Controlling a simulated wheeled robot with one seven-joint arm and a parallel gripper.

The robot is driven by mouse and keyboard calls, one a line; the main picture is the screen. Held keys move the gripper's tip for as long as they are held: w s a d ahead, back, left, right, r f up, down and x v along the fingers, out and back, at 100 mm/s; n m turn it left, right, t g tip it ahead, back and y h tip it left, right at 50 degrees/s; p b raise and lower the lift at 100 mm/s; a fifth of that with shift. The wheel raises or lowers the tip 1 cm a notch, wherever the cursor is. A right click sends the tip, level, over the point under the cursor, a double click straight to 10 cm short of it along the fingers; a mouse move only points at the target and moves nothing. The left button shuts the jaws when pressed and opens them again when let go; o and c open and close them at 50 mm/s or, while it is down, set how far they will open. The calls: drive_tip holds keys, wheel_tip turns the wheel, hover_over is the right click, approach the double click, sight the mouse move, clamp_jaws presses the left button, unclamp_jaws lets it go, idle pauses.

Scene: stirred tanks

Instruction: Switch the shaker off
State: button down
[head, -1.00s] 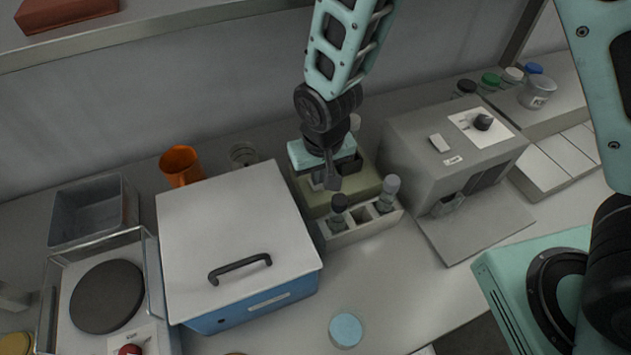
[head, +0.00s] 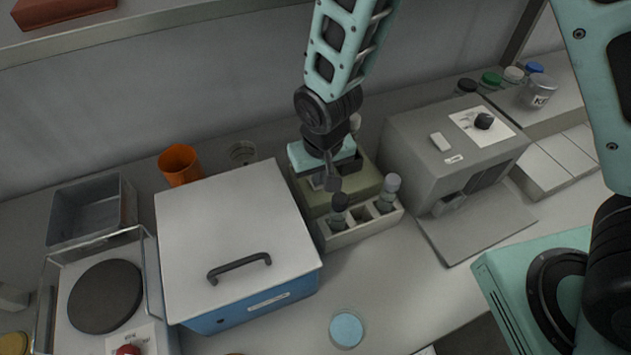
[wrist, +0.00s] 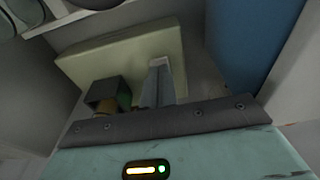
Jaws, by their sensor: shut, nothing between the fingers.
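My gripper (head: 331,184) is shut and empty, pointing down over a low olive box (head: 370,180) behind the vial rack. In the wrist view the closed fingers (wrist: 161,72) are in front of the pale olive box (wrist: 120,55). Beside them is a small dark square part (wrist: 106,92) with green and brown in it; I cannot tell what it is. I cannot tell for sure which device is the shaker, or whether the fingers touch the box. At lower left is a device with a dark round plate (head: 105,296), a rail around it and a red knob (head: 128,350).
A blue box with a white lid (head: 220,215) stands close left of my gripper. A rack (head: 345,238) with two capped vials is in front. A grey machine (head: 430,150) with a dark knob stands right. An orange beaker (head: 180,165) is behind. Bench front right of the lidded box is mostly clear.

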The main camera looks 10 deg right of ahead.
drive_tip(key=shift+f+b, duration=0.3)
drive_tip(key=shift+f, duration=0.2)
drive_tip(key=shift+r, duration=0.1)
drive_tip(key=shift+r+p, duration=2.95)
drive_tip(key=shift+r, duration=0.55)
drive_tip(key=shift+s, duration=0.1)
drive_tip(key=s+r+n+b, duration=0.1)
drive_tip(key=s+r, duration=0.2)
drive_tip(key=s+d+r+n+g+b, duration=0.1)
drive_tip(key=s+r, duration=0.2)
drive_tip(key=s+r+n+y+b, duration=0.1)
drive_tip(key=s+r, duration=0.1)
drive_tip(key=s, duration=0.1)
drive_tip(key=shift+s+d+r, duration=0.15)
drive_tip(key=shift+s+r, duration=0.2)
drive_tip(key=shift+r, duration=0.05)
drive_tip(key=s+d+r+n+b, duration=0.1)
drive_tip(key=s+d+r+n, duration=0.1)
drive_tip(key=s, duration=0.6)
drive_tip(key=shift+d+r+n+g+h+b, duration=0.35)
drive_tip(key=shift+d+r, duration=0.3)
drive_tip(key=shift+d, duration=0.3)
